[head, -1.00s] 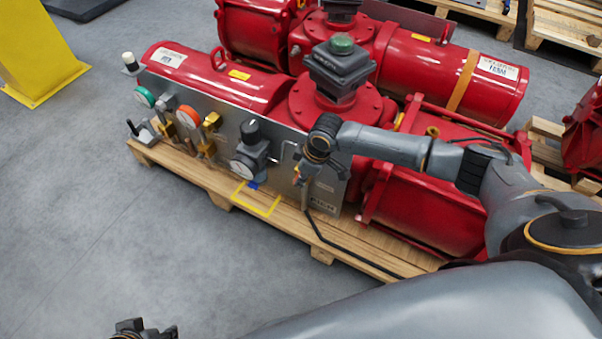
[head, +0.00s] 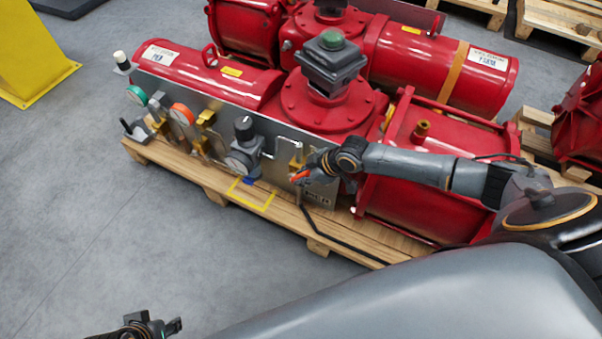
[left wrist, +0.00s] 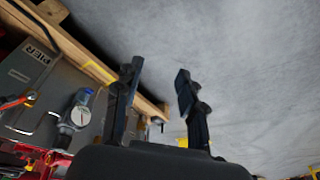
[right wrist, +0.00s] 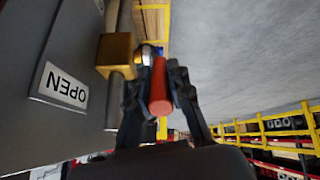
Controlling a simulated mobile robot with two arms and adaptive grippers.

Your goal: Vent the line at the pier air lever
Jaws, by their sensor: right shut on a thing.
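The pier air lever is a red-orange grip (right wrist: 160,88) on a brass valve body (right wrist: 116,54) beside the grey panel. In the right wrist view the grip lies between the fingers of my right gripper (right wrist: 157,90), which is shut on it. In the head view my right gripper (head: 312,175) is at the right end of the panel, with the red grip tip (head: 299,175) showing. My left gripper (head: 172,327) is at the bottom edge of the head view, away from the panel. In the left wrist view its fingers (left wrist: 158,80) are apart and empty.
Red actuators sit on a wooden pallet (head: 215,185). The floor in front is clear.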

